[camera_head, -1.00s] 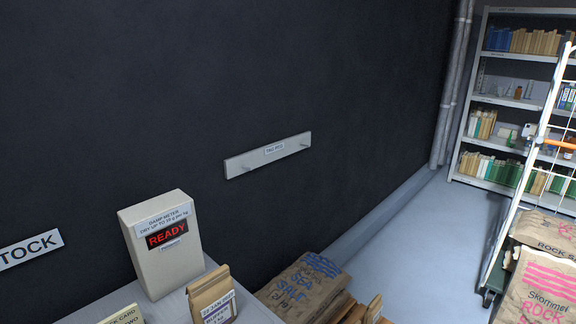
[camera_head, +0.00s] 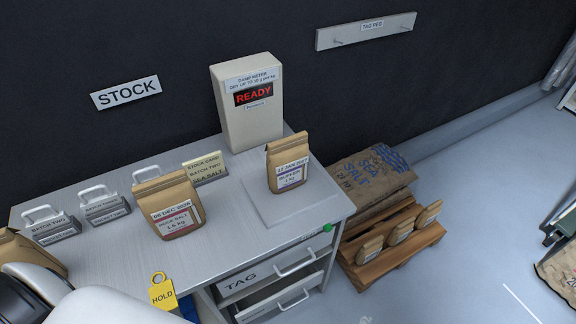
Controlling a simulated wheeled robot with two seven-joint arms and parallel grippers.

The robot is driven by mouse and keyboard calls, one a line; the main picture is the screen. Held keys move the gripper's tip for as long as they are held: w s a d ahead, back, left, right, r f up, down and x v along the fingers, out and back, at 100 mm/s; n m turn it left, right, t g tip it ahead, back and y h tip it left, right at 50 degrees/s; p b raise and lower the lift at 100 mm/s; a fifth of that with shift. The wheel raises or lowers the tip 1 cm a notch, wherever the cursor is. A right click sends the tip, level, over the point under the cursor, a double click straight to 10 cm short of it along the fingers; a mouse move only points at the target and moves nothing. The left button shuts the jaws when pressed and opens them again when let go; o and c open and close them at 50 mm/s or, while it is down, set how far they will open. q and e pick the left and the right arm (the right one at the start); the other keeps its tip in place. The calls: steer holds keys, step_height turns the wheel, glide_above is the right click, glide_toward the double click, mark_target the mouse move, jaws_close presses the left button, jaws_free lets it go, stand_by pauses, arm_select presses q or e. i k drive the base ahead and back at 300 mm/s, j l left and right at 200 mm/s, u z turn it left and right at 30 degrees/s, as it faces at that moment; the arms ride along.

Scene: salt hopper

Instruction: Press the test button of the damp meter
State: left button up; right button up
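The damp meter (camera_head: 246,115) is a tall beige box at the back of the grey counter (camera_head: 120,255), against the dark wall. Its display (camera_head: 253,94) reads READY in red. A small green knob or button (camera_head: 327,228) sits at the counter's front right edge; I cannot tell whether it belongs to the meter. A paper bag (camera_head: 287,165) stands upright on a flat square plate (camera_head: 270,207) in front of the meter. Neither gripper is visible; only white and black parts of my own body show at the lower left.
A rock salt bag (camera_head: 169,207), a stock card (camera_head: 205,168) and metal-handled batch blocks (camera_head: 104,207) stand on the counter. A yellow HOLD tag (camera_head: 162,294) is at its front edge. Drawers (camera_head: 285,270) are below.

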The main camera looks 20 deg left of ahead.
mark_target(326, 228)
steer(key=u, duration=0.65)
steer(key=k+l+u, duration=0.15)
steer(key=k+u, duration=0.2)
steer(key=k+l+u, duration=0.1)
steer(key=k+u, duration=0.55)
steer(key=k, duration=0.1)
